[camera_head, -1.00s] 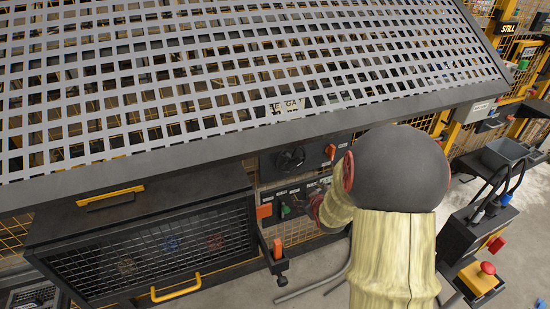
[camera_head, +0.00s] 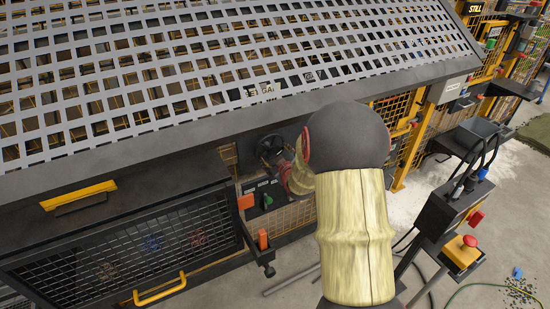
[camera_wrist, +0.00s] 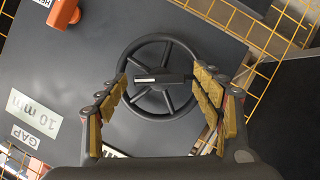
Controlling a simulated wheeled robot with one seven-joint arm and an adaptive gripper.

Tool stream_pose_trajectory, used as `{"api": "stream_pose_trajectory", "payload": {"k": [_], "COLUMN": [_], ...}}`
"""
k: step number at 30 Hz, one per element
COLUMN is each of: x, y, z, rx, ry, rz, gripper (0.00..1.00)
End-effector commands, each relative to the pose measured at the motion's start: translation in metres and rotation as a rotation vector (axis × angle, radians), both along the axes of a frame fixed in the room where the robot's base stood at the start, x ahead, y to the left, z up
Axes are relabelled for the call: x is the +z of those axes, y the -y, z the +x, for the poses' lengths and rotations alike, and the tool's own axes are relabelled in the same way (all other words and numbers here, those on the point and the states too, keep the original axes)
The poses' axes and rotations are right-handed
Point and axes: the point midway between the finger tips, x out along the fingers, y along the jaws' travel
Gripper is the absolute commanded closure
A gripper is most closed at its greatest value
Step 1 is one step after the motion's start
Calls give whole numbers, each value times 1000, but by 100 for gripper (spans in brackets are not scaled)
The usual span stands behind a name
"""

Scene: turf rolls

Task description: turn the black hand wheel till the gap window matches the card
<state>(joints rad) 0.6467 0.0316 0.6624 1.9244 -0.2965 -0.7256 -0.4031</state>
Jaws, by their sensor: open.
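The black hand wheel (camera_wrist: 150,79) shows in the wrist view as a round spoked rim with a dark hub bar and a pale strip on it. My gripper (camera_wrist: 161,82) is open, its fingers on either side of the wheel's hub in the picture; I cannot tell whether they touch the rim. In the head view the wheel (camera_head: 269,147) is under the mesh guard's edge, partly hidden by my arm. A pale plate reading "10 mm" (camera_wrist: 34,112) is left of the wheel, by a "GAP" label (camera_wrist: 28,137). I cannot tell whether this plate is the window or the card.
An orange-red part (camera_wrist: 61,14) is on the panel at upper left in the wrist view. A sloping mesh guard (camera_head: 220,75) overhangs the panel. A black mesh-fronted cabinet (camera_head: 130,235) is at left. A red emergency button (camera_head: 469,241) stands at right.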

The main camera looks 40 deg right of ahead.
Motion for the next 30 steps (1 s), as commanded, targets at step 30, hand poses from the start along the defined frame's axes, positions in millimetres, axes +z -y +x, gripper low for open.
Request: {"api": "stream_pose_trajectory", "payload": {"k": [30], "x": [-1], "y": [2], "z": [4], "rx": [0], "ry": [-1], "rz": [0], "gripper": [71]}}
